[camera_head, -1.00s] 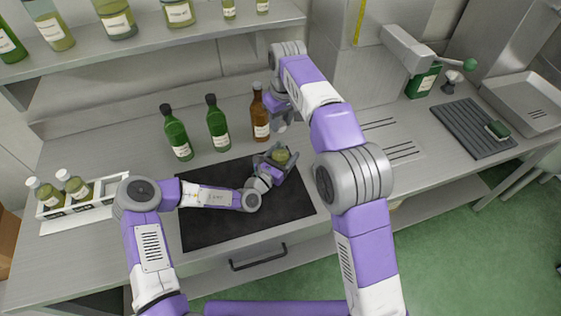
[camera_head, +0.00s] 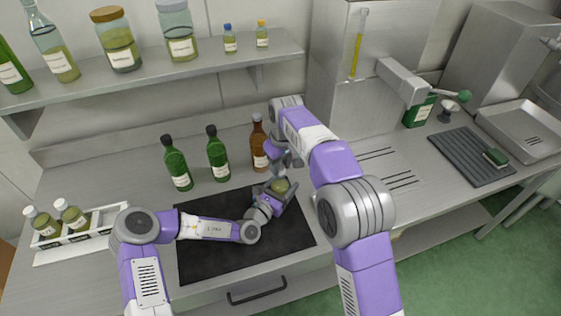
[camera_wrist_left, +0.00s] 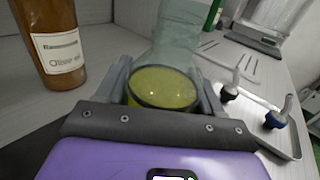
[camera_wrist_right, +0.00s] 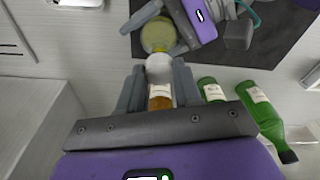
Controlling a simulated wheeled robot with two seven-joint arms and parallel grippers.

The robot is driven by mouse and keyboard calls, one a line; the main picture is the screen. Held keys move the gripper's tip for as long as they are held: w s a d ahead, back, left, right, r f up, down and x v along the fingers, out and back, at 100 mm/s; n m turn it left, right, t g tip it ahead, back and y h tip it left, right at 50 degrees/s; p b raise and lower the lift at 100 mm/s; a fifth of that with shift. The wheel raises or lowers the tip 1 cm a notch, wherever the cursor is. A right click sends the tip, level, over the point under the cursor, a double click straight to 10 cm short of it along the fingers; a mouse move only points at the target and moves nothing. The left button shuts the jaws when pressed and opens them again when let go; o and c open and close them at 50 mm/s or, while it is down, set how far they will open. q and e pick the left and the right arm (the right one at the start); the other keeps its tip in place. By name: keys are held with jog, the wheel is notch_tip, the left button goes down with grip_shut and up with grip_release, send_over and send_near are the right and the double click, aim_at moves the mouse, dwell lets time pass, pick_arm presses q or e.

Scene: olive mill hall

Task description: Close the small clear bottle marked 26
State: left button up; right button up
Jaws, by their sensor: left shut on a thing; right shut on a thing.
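A small clear bottle (camera_head: 280,185) with yellow-green oil is above the right part of the dark mat. My left gripper (camera_head: 274,196) is shut on it, and the oil (camera_wrist_left: 163,88) shows between its fingers in the left wrist view. No mark is readable on the bottle. My right gripper (camera_head: 284,158) is just beyond the bottle. In the right wrist view its fingers (camera_wrist_right: 159,78) are shut on a small whitish, rounded, cap-like thing (camera_wrist_right: 159,67). This appears right beside the bottle (camera_wrist_right: 158,35); I cannot tell whether they touch.
A brown bottle (camera_head: 259,148) stands close behind the grippers, with two green bottles (camera_head: 217,155) (camera_head: 177,165) to its left. A white rack (camera_head: 95,229) holds two small white-capped bottles. The dark mat (camera_head: 205,262) is clear at its front. A shelf of jars is above.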

aim_at(280, 188)
jog(key=shift+f, duration=0.1)
dwell(0.3)
jog(key=shift+f, duration=0.75)
jog(key=shift+f, duration=0.6)
